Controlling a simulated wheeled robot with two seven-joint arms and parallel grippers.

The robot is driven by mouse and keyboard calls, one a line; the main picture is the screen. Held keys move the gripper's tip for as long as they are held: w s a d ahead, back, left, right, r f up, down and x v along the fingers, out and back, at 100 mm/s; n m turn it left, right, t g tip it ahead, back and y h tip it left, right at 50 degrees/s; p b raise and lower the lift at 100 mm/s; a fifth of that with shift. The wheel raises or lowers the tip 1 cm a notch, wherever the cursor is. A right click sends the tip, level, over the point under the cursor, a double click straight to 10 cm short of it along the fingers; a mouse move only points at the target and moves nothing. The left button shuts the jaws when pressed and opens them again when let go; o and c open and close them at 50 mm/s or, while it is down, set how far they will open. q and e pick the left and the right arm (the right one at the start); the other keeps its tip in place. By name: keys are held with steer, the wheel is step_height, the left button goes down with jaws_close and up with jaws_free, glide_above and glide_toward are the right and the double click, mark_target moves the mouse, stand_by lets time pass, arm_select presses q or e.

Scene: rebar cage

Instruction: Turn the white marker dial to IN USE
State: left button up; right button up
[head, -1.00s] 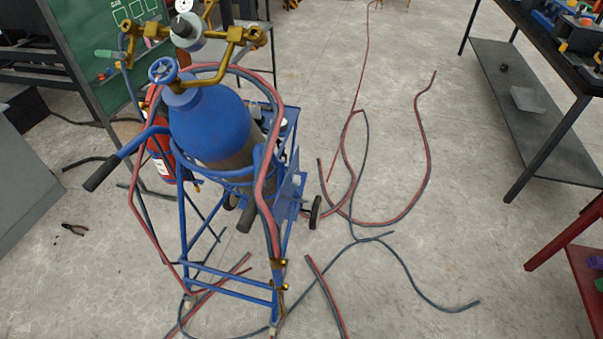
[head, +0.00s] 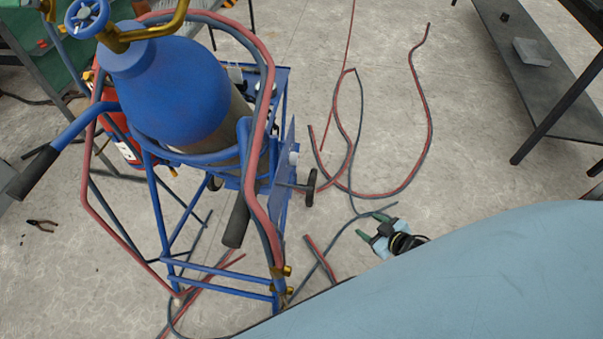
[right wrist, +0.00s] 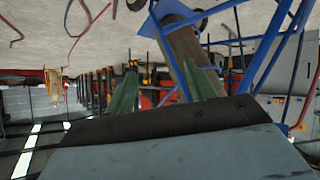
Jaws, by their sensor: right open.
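A small white round part (head: 293,157) sits on the right side of the blue gas-cylinder cart (head: 215,270). It is too small to tell whether it is the marker dial or which way it is turned. My right gripper (head: 375,228) has green fingers, is open and empty, and is right of the cart, apart from it. In the right wrist view its two green fingers (right wrist: 158,90) are spread, with the cart's blue tubes (right wrist: 275,50) beyond them. My left gripper is not in view.
A blue cylinder (head: 180,90) with a blue handwheel (head: 87,17) stands in the cart. Red and dark hoses (head: 427,130) lie on the floor to the right. Pliers (head: 42,223) lie at left. A dark shelf table (head: 520,70) stands at upper right.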

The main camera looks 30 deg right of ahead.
steer(key=w+d+r+n+t+y+b, duration=0.1)
steer(key=w+r+n+t+y+b, duration=0.2)
steer(key=w+r, duration=0.4)
steer(key=n+g+y+b, duration=0.3)
steer(key=n+y+b, duration=0.4)
steer(key=y+b, duration=0.25)
glide_toward(294, 159)
steer(key=s+d+f+p, duration=0.1)
steer(key=s+d, duration=0.2)
steer(key=d, duration=0.2)
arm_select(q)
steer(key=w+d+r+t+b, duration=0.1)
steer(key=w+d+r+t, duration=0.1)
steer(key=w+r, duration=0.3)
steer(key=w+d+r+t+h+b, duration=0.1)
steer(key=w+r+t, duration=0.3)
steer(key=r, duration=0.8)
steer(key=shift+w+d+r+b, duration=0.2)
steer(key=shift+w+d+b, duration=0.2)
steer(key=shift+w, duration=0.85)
arm_select(e)
steer(key=x, duration=1.3)
steer(key=shift+t, duration=0.3)
steer(key=shift+w+a, duration=0.1)
steer(key=c, duration=1)
